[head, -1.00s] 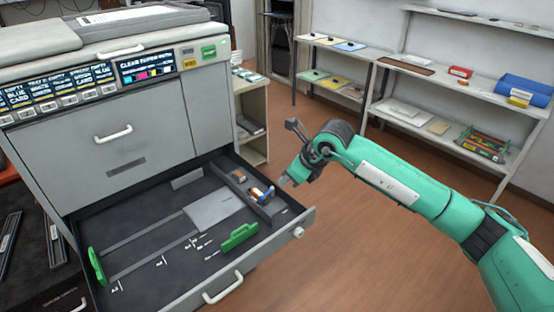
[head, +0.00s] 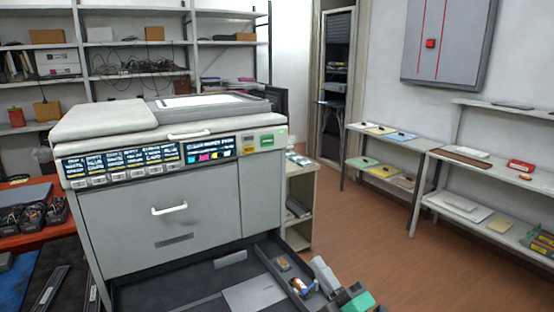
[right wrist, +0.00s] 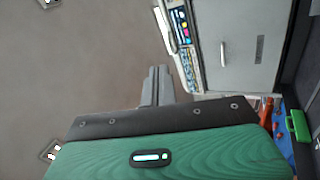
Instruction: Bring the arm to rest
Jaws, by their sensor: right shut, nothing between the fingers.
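My right gripper (head: 320,264) is at the bottom of the head view, with part of my green arm behind it. It points upward, in front of the open drawer's right side. In the right wrist view its two grey fingers (right wrist: 157,72) are together with nothing between them. My left gripper is not in view. The large grey printer (head: 160,215) stands at the left, with its lower drawer (head: 190,296) pulled out. The drawer's front is cut off by the picture edge.
Small brown and blue-orange parts (head: 301,287) lie in the drawer's right compartment, close to my gripper. A low shelf (head: 301,168) stands beside the printer. Wall shelves (head: 465,158) with papers and boxes are at the right. The brown floor (head: 375,235) between is clear.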

